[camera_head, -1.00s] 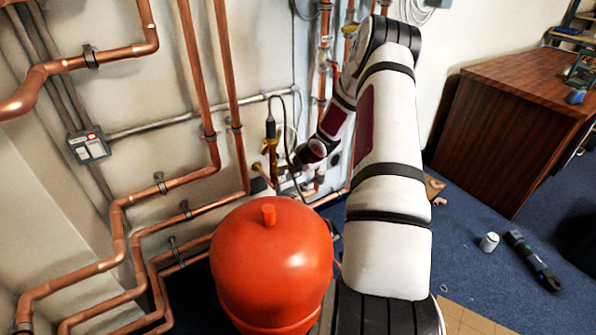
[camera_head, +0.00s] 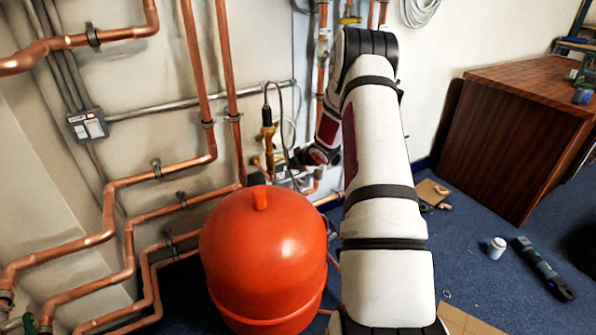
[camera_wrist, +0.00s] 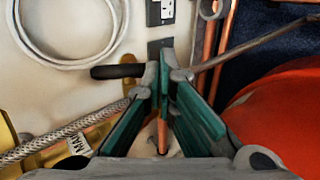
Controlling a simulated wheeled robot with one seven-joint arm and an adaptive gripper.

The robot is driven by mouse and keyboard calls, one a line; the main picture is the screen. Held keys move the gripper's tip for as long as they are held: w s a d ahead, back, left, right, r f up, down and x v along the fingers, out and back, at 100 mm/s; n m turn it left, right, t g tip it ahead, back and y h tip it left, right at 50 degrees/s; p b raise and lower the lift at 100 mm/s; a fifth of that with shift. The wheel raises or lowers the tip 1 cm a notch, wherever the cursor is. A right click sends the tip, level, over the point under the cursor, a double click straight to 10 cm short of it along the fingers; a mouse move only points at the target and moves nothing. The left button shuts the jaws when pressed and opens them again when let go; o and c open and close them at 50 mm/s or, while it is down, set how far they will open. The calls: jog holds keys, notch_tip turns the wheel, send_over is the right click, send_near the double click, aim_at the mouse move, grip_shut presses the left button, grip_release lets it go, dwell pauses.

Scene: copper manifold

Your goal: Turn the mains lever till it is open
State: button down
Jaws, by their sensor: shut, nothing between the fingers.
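In the wrist view my gripper (camera_wrist: 168,68) has its green-padded fingers drawn together at the tips, with nothing held between them. A black bar-shaped handle (camera_wrist: 116,71) sticks out to the left beside the fingertips; it may be the mains lever, and its right end is hidden behind a finger. Whether finger and handle touch, I cannot tell. In the head view my forearm hides most of this spot, and no lever can be made out.
A large red tank (camera_head: 263,258) stands close in front of the pipework and also fills the right of the wrist view (camera_wrist: 285,115). Copper pipes (camera_head: 196,70) run along the wall at left.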

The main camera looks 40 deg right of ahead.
jog(key=shift+w+f, duration=0.2)
jog(key=shift+f, duration=0.55)
jog(key=shift+w+d+f+b, duration=0.1)
jog(key=shift+w+f+b, duration=0.05)
jog(key=shift+f+b, duration=0.15)
jog(key=shift+r, duration=0.1)
jog(key=shift+r+p, duration=0.6)
jog(key=shift+r, duration=0.15)
